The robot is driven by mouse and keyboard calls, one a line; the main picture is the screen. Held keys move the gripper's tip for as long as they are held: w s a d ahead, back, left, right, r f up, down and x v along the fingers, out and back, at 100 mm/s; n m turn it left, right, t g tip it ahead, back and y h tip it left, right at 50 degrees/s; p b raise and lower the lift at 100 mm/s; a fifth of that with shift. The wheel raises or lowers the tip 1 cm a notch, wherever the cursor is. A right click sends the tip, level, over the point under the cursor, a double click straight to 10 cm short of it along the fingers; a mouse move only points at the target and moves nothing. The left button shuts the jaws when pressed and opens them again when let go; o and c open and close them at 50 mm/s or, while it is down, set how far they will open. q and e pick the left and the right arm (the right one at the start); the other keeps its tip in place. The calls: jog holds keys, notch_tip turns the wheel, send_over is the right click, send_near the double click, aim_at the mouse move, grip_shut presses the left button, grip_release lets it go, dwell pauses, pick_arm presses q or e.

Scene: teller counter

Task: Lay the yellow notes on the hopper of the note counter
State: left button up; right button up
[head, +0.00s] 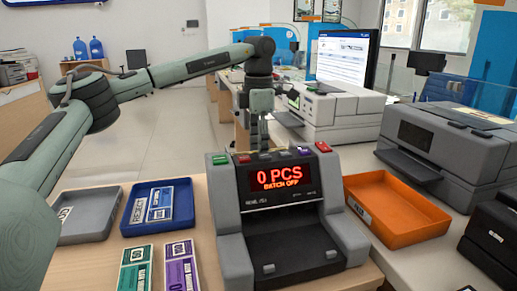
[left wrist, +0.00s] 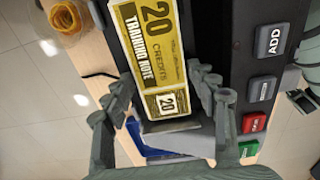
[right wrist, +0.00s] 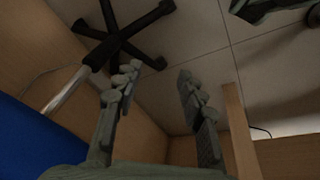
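The note counter (head: 283,205) stands on the near counter, its red display reading 0 PCS. The yellow notes (left wrist: 155,50), marked 20 credits, show in the left wrist view over the dark top of the counter, beside its button row. Whether they rest flat on the hopper is hard to tell. In the head view the display housing hides them. My left gripper (left wrist: 160,80) is open, with one finger on each side of the notes' near end; in the head view it is behind the counter (head: 261,103). My right gripper (right wrist: 157,82) is open and empty, low near the floor.
A grey tray (head: 88,232) and a blue tray (head: 130,228) with blue notes stand left of the counter. Green notes (head: 135,268) and purple notes (head: 181,266) lie in front. An orange tray (head: 405,232) is empty at the right, near grey machines (head: 440,140).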

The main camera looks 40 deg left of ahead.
pick_arm(q)
jog(key=shift+o, duration=1)
notch_tip(320, 180, up, 12)
jog(key=shift+r+p, duration=0.15)
jog(key=shift+p, duration=0.15)
